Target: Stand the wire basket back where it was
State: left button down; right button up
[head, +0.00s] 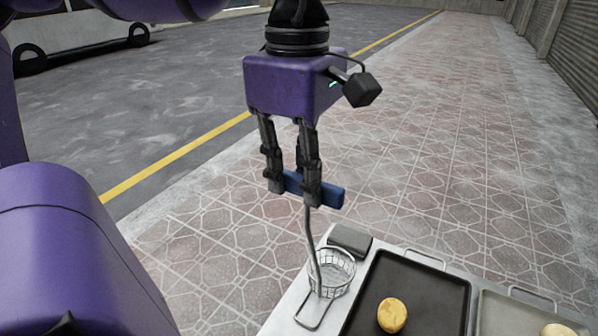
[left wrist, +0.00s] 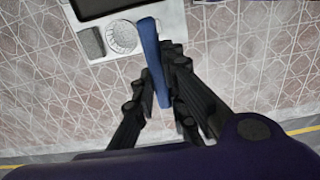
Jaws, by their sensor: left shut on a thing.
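The wire basket (head: 334,282) is a small round mesh cup with a long grey metal stem and a blue grip (head: 328,197). My left gripper (head: 292,192) is shut on the blue grip, above the basket. The basket is upright over the left end of the pale counter (head: 284,312). I cannot tell whether its bottom touches the counter. In the left wrist view the basket (left wrist: 122,38) shows just left of the blue grip (left wrist: 151,52), which lies between the fingers. My right gripper is not in view.
A grey block (head: 350,239) sits behind the basket at the counter's edge. A dark tray (head: 428,290) with a yellow roundish food piece (head: 392,315) is close on the right, with a lighter tray (head: 500,316) beyond.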

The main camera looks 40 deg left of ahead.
pick_arm(q)
jog(key=shift+f, duration=0.15)
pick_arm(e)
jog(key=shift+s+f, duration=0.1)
pick_arm(q)
jog(key=c, duration=1.7)
grip_release()
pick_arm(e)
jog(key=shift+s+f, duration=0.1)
pick_arm(q)
jog(key=shift+o, duration=0.2)
jog(key=o, duration=0.3)
jog(key=shift+r+p, duration=1.05)
jog(key=shift+r, duration=3.45)
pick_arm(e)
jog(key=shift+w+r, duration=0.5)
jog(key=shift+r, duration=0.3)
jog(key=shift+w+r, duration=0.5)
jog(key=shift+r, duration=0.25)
